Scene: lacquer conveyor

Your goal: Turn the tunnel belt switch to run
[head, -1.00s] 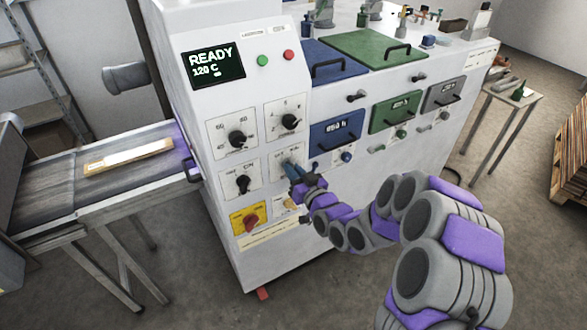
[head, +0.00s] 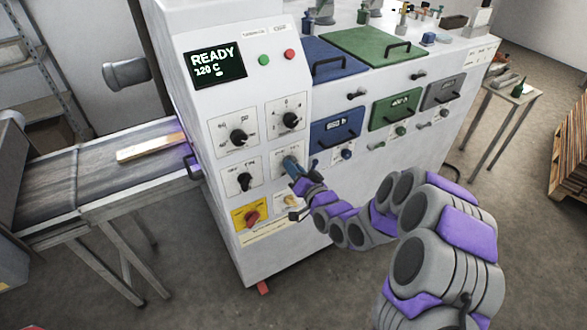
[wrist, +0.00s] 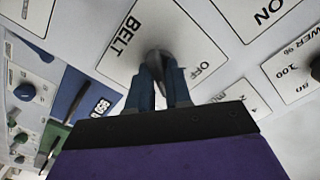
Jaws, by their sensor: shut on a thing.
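The belt switch (wrist: 157,55) is a grey knob on a white plate (wrist: 190,35) in the wrist view. The plate carries the words BELT and OFF. My gripper (wrist: 160,76) is shut on the knob, with a blue finger on each side of it. In the head view my gripper (head: 292,168) reaches the same plate (head: 281,157) on the front of the white machine, and it mostly covers the knob. I cannot tell which way the knob points. The belt (head: 55,190) runs out to the left of the machine and carries a flat wooden board (head: 145,149).
A display (head: 215,66) reads READY 120 C. Black knobs (head: 239,136) surround the switch, and a red knob on a yellow plate (head: 243,216) sits below left. A blue drawer (head: 336,128) is close on the right. A side table (head: 520,92) stands further right.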

